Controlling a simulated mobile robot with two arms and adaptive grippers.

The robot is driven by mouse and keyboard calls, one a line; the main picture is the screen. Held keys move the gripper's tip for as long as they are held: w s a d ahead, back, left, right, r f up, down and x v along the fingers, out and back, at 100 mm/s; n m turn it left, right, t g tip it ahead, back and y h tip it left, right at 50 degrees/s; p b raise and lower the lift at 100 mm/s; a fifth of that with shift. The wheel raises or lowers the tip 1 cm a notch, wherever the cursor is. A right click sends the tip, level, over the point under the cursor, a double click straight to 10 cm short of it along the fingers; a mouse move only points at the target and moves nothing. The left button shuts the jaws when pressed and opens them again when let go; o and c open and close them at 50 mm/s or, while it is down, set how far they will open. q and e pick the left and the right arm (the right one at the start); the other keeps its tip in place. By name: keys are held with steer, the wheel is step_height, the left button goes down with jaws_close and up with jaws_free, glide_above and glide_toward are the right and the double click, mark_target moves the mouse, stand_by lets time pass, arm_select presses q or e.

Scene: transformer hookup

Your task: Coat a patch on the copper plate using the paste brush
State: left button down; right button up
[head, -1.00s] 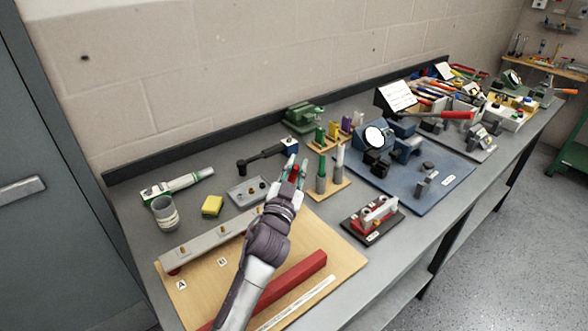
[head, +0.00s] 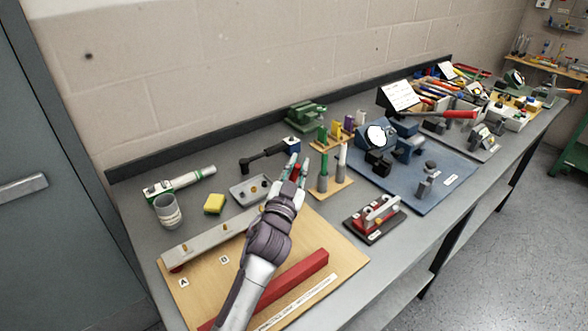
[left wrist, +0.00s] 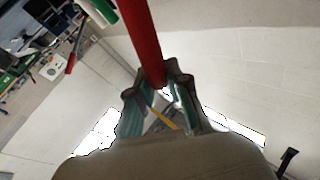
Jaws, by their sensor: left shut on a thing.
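My left gripper (head: 297,162) is over the bench, between the small grey tray and the wooden holder. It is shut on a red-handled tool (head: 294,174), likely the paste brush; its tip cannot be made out. In the left wrist view, the red handle (left wrist: 147,35) runs up from between the fingers (left wrist: 157,78). I cannot clearly identify the copper plate. A long grey bar (head: 203,244) with brass-coloured studs lies on the wooden board (head: 195,298), partly hidden by my left arm. My right gripper is not in view.
Near the gripper stand the grey tray (head: 240,194), a wooden holder (head: 336,188) with upright tools, and a black-handled tool (head: 262,160). A red bar (head: 300,276) lies on the board.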

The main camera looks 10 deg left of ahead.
arm_select(q)
steer(key=shift+s+a+p, duration=0.4)
steer(key=shift+s+a, duration=0.05)
steer(key=shift+s, duration=0.1)
steer(key=shift+w+d, duration=0.1)
